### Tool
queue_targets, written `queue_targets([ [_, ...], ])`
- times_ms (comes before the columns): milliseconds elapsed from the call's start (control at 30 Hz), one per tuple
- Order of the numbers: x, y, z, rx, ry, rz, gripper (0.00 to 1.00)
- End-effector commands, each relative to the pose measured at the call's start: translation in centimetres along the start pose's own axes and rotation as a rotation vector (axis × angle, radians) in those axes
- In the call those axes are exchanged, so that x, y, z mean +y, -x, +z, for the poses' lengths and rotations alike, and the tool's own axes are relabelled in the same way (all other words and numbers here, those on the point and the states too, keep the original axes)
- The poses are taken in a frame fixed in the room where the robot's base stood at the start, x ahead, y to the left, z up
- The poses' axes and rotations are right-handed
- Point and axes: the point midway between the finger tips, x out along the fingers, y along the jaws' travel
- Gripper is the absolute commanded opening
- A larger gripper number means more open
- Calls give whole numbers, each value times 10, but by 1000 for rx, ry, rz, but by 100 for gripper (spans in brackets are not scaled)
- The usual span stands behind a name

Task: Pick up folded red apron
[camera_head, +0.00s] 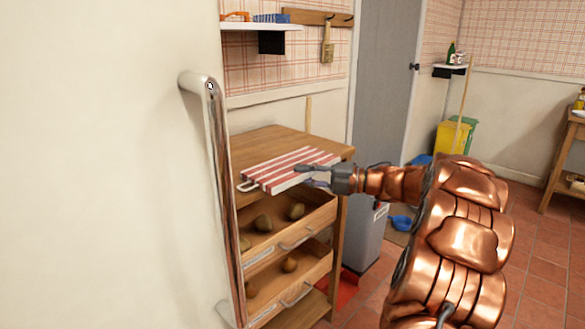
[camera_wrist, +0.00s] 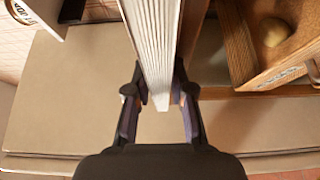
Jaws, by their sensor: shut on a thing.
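The folded red apron (camera_head: 290,170) is a flat red-and-white striped bundle with a pale loop at its left end. In the head view it is level, in front of the wooden cabinet's top and above the open drawers. My gripper (camera_head: 318,174) is shut on its right edge. In the wrist view the apron (camera_wrist: 155,45) shows edge-on as pale stacked layers between the two fingers of my gripper (camera_wrist: 158,100). Whether the apron still touches the cabinet top is unclear.
The wooden cabinet (camera_head: 272,142) has open drawers (camera_head: 288,238) holding several brown, round items. A large metal handle (camera_head: 220,180) on a white door stands close at left. A grey bin (camera_head: 365,240) stands right of the cabinet. Tiled floor (camera_head: 540,250) is open at right.

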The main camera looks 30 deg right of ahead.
Motion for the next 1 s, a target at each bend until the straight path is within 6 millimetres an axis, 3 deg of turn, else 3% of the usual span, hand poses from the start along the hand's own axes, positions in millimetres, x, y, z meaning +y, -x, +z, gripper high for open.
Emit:
queue_targets([
  [400, 2, 0, 0, 0, 0, -1, 0],
  [767, 39, 1, 0, -2, 1, -1, 0],
  [1000, 38, 10, -24, 0, -2, 0, 0],
])
